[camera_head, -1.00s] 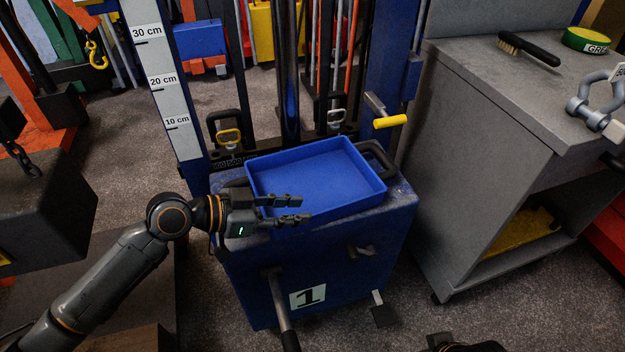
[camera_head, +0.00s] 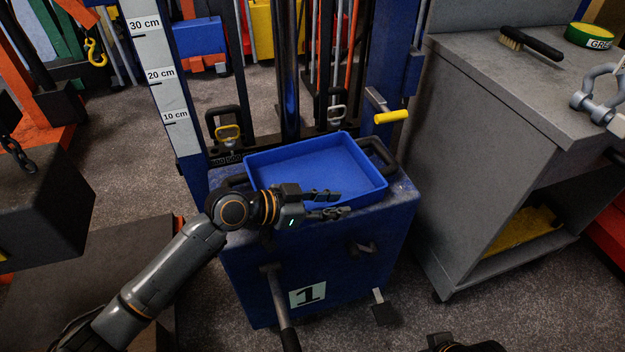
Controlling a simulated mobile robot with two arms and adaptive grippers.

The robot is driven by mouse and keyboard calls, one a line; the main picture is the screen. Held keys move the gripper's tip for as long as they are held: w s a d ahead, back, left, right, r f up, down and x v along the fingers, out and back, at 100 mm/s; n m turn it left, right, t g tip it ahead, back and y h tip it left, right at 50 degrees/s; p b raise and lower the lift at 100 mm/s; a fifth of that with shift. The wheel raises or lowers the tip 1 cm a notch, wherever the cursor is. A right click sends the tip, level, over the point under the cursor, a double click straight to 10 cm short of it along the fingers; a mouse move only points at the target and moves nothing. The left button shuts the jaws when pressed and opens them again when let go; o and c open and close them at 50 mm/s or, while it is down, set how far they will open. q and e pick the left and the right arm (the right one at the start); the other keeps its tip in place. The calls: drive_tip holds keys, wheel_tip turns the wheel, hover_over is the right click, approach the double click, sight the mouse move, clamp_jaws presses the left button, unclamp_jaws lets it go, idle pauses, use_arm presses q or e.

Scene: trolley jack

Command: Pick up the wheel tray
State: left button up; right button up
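The wheel tray, a shallow blue open box (camera_head: 318,164), sits on top of the blue jack body (camera_head: 372,225) marked 1. It looks empty. My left gripper (camera_head: 345,204) is over the tray's near edge, its fingers pointing right. The two fingers are apart with a gap between them, and nothing shows in the gap. The gripper hides part of the tray's near wall. I cannot tell whether it touches the tray. A dark part of my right arm shows at the bottom edge, but its fingers are not seen.
A grey workbench (camera_head: 510,100) stands on the right with a brush (camera_head: 530,44), a green tape roll (camera_head: 590,36) and a shackle (camera_head: 597,95). A yellow-handled crank (camera_head: 391,117) is behind the tray's right. A height scale (camera_head: 160,80) rises at the left. A dark block (camera_head: 40,195) hangs far left.

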use_arm(q)
clamp_jaws()
drive_tip(key=shift+r, duration=0.1)
